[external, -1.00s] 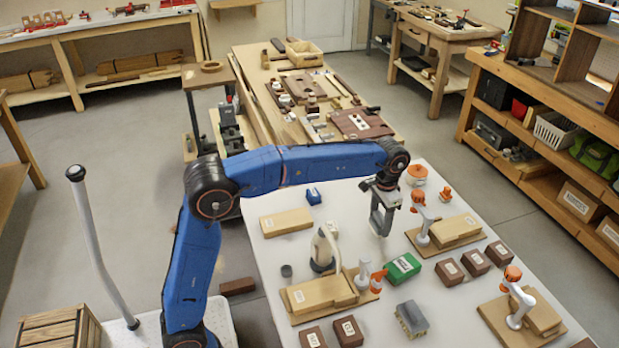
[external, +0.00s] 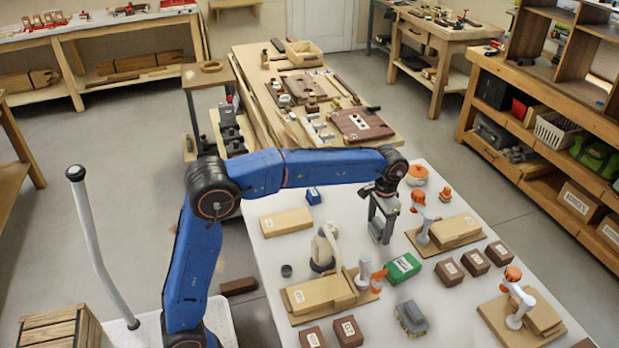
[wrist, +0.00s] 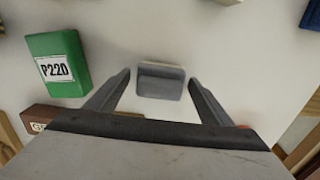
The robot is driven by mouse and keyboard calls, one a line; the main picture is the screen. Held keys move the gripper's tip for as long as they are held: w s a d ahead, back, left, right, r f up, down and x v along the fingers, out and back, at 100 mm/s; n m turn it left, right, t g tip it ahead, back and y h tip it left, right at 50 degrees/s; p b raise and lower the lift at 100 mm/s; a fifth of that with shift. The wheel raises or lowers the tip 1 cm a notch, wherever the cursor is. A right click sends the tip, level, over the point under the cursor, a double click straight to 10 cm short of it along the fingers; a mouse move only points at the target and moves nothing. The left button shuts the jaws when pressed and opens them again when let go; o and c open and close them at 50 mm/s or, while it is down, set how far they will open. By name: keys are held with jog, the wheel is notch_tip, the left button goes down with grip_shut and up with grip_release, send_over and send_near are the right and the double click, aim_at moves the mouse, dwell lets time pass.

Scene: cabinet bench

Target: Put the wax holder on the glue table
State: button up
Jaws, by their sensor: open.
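My gripper (external: 382,238) is open over the white table, with its fingers pointing down. In the wrist view, a small grey block with a raised rim (wrist: 160,80), which may be the wax holder, lies just ahead of the gripper (wrist: 158,85), centred between the spread fingers. It looks ungripped; whether the fingertips reach down beside it I cannot tell. In the external view my gripper mostly hides that spot. No label names the glue table; I cannot tell which of the surrounding tables it is.
A green box marked P220 (external: 403,267) lies close by, also in the wrist view (wrist: 57,64). Brown blocks (external: 449,272), wooden boards and a grey brush-like object (external: 411,318) share the white table (external: 375,335). A wooden bench with tools (external: 262,100) stands behind.

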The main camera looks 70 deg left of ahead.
aim_at(380, 223)
notch_tip(380, 223, up, 11)
jog(key=shift+r, duration=0.55)
jog(key=shift+d, duration=0.1)
